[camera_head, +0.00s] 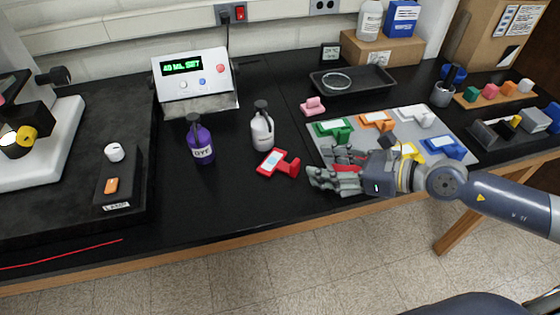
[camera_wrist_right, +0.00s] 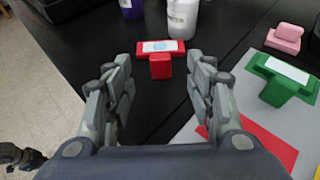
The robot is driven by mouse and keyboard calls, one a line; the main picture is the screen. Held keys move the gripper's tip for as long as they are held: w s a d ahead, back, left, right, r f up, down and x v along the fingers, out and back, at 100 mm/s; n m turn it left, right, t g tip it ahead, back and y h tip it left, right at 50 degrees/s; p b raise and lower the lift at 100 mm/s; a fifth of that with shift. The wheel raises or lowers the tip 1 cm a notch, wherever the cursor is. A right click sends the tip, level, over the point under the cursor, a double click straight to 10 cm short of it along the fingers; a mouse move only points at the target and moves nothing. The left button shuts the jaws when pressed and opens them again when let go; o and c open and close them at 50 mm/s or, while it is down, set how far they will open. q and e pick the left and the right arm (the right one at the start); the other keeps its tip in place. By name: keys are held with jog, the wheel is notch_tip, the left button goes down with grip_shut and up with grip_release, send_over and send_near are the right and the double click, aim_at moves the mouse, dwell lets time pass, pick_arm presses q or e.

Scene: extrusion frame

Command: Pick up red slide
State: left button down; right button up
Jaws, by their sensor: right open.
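The red slide (camera_head: 278,163) lies on the black table, left of the grey mat with coloured places. It has a white and light blue label and a raised red block. In the right wrist view the red slide (camera_wrist_right: 161,56) lies ahead, centred beyond the fingertips. My right gripper (camera_head: 335,170) is open and empty, just right of the red slide and apart from it. In the right wrist view its two fingers (camera_wrist_right: 158,75) stand wide apart with the slide's block between their directions.
The grey mat (camera_head: 447,118) holds green, orange, white, blue and yellow slides, and a red patch. A white bottle (camera_head: 262,131) and a purple bottle (camera_head: 200,143) stand behind the red slide. A pink block (camera_head: 313,107) and black tray (camera_head: 352,79) lie farther back.

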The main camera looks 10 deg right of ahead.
aim_at(296, 162)
jog(key=shift+w+a, duration=0.35)
jog(key=shift+a, duration=0.05)
jog(key=shift+p+x, duration=0.6)
jog(key=shift+x, duration=0.35)
jog(key=shift+w+a+f, duration=0.15)
jog(key=shift+f, duration=0.05)
jog(key=shift+w+a+f, duration=0.1)
jog(key=shift+w+a+p, duration=0.25)
jog(key=shift+p, duration=0.05)
jog(key=p+x, duration=0.1)
jog(key=x, duration=0.3)
jog(key=shift+d+f, duration=0.15)
jog(key=shift+w+a+f+p, duration=0.2)
jog(key=shift+a+p, duration=0.05)
jog(key=shift+p, duration=0.05)
pick_arm(q)
jog(key=r, duration=0.1)
jog(key=w+a+r, duration=0.1)
jog(key=r, duration=0.1)
jog(key=shift+w+a+r, duration=0.25)
jog(key=shift+w+r, duration=0.1)
jog(key=shift+w, duration=0.05)
